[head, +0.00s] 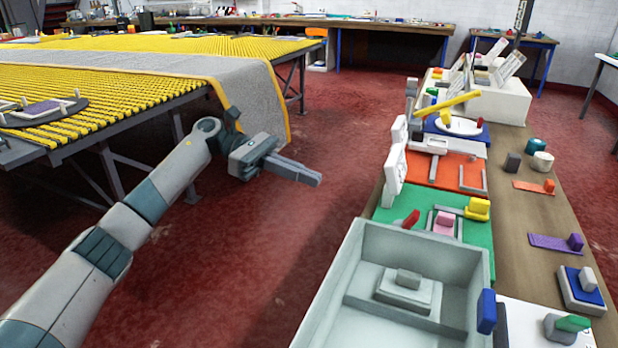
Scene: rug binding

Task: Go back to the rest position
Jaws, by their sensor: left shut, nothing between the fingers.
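My left arm reaches in from the lower left. Its gripper (293,171) is shut and empty, with its fingers together and pointing right. It hangs over the red floor, between the yellow roller table on the left and the long workbench on the right, and touches neither. My right gripper does not show in the head view.
The roller table (75,137) carries a grey rug with yellow binding (245,85). The workbench (520,215) holds a grey bin (345,262), a green mat (398,214), an orange mat (425,170) and several small coloured blocks. The red floor (290,235) between them is clear.

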